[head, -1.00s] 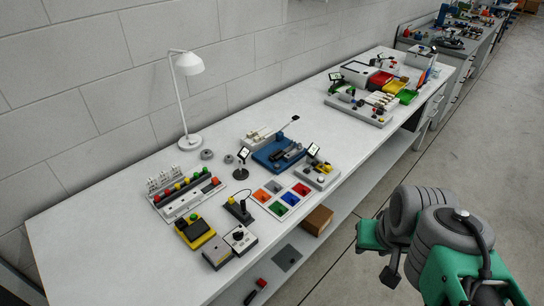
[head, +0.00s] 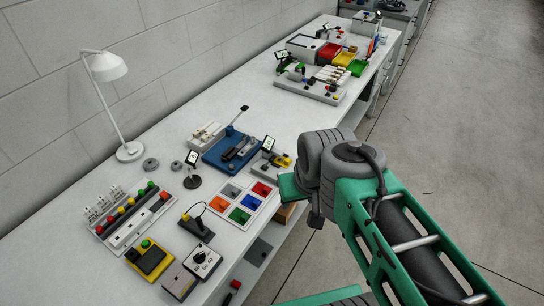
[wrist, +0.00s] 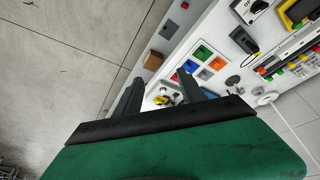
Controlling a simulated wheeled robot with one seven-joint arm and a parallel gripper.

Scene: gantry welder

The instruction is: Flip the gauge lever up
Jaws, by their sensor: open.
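No part is clearly marked as the gauge lever. A grey block (head: 262,164) with a small tilted display (head: 268,143) and a yellow part (head: 284,161) sits by the bench's front edge. Behind it, a blue fixture (head: 218,159) carries a thin bar with a black tip (head: 243,108). My gripper (wrist: 156,88) is open and empty, above the bench edge. In the wrist view the yellow part (wrist: 165,100) shows between its fingers, apparently beyond them. In the head view my wrist is just right of the grey block, and the fingers cannot be made out.
A tray of coloured squares (head: 242,205) lies left of my wrist. A button panel (head: 130,215), yellow switch box (head: 149,260), dial box (head: 203,261) and lamp (head: 129,152) stand farther left. A fixture (head: 308,88) and colored bins (head: 345,60) stand farther back. Open floor lies right.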

